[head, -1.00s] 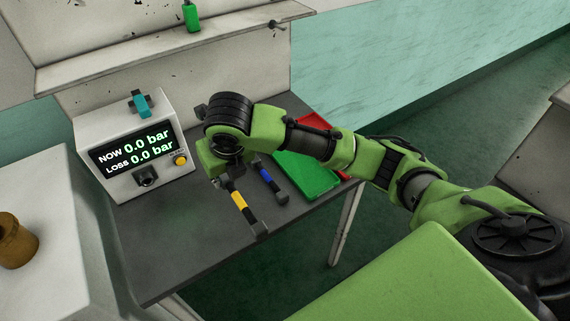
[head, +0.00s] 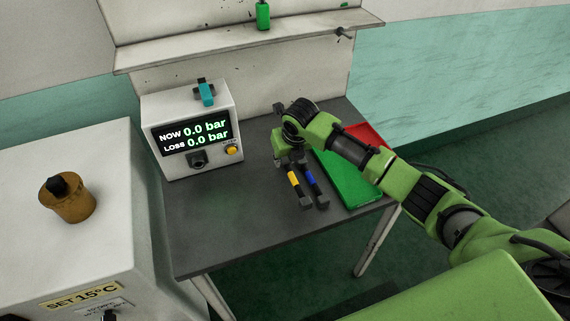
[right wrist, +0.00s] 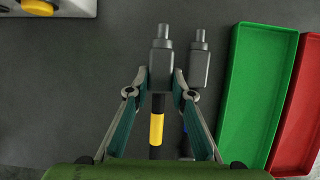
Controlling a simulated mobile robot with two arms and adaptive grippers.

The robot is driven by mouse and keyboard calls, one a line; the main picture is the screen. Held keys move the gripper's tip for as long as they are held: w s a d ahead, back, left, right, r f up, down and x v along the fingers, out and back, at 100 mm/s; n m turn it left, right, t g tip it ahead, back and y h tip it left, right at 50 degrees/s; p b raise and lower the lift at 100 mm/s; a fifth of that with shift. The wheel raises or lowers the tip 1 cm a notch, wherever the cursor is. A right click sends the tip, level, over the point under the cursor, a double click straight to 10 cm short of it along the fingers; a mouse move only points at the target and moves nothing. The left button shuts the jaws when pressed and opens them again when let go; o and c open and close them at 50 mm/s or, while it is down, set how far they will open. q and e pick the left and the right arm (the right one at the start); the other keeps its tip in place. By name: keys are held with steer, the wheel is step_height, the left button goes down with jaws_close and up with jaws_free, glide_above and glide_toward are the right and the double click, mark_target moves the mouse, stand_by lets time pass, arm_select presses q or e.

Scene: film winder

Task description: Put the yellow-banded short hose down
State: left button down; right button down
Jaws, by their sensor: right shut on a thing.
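The yellow-banded short hose (head: 294,181) is black with a yellow band and grey end fittings. It is at the grey table top, just left of the blue-banded hose (head: 311,179) and roughly parallel to it. I cannot tell whether it touches the table. My right gripper (head: 289,161) is shut on it at its far end. In the right wrist view, the yellow-banded hose (right wrist: 157,128) lies between the fingers (right wrist: 160,80), which close on its grey fitting. The blue-banded hose is partly hidden there by the right finger. My left gripper is not in view.
A green tray (head: 345,180) and a red tray (head: 368,146) lie right of the hoses. A pressure tester (head: 190,130) reading 0.0 bar stands at the back left. The table front and left (head: 225,225) are clear. A white cabinet (head: 60,260) stands at the left.

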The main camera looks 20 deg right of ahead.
mark_target(286, 162)
step_height(286, 162, down, 3)
steer(key=shift+s+r, duration=0.1)
steer(key=shift+r, duration=0.1)
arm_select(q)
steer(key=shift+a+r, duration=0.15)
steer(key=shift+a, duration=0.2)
arm_select(e)
steer(key=shift+f, duration=0.2)
steer(key=c, duration=2)
jaws_free()
steer(key=shift+c, duration=0.2)
steer(key=shift+r, duration=0.1)
steer(key=shift+r, duration=0.25)
steer(key=v, duration=1.1)
steer(key=shift+s+r+b, duration=0.15)
steer(key=shift+r+b, duration=0.15)
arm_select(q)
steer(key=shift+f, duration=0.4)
